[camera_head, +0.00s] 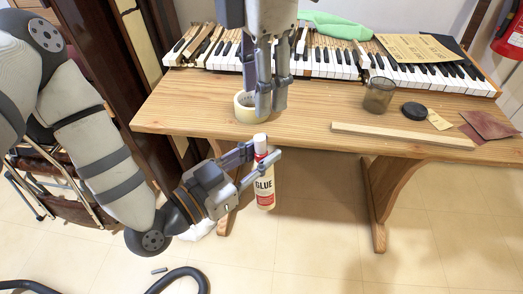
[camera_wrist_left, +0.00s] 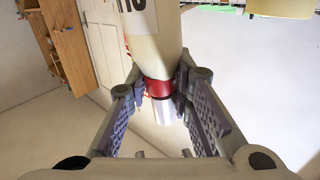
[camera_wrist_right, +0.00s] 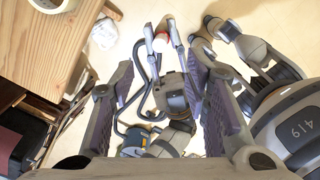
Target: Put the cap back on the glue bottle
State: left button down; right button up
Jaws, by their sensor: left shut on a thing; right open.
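The glue bottle (camera_head: 264,190) is cream with a red and white GLUE label. It is roughly upright in front of the table. My left gripper (camera_head: 262,160) is shut on it near its top. In the left wrist view the fingers close around the bottle's red collar (camera_wrist_left: 159,88). A pale cylinder (camera_wrist_left: 163,112) extends past the collar, and its white top (camera_head: 260,138) shows in the head view; I cannot tell whether it is cap or nozzle. My right gripper (camera_head: 272,104) is open and empty, pointing down above the bottle, by the table's front edge. I see no separate cap for certain.
The wooden table (camera_head: 310,118) holds a tape roll (camera_head: 247,108), piano keys (camera_head: 340,65), a glass (camera_head: 379,95), a black disc (camera_head: 415,111) and a wooden strip (camera_head: 400,135). Space right of the bottle is clear.

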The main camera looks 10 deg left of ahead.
aim_at(260, 137)
notch_tip(260, 137, down, 9)
jog(key=shift+f, duration=0.2)
grip_shut()
dwell(0.3)
jog(key=m, duration=0.6)
jog(key=shift+m+h, duration=0.3)
jog(key=shift+m, duration=0.1)
jog(key=shift+c, duration=0.8)
grip_release()
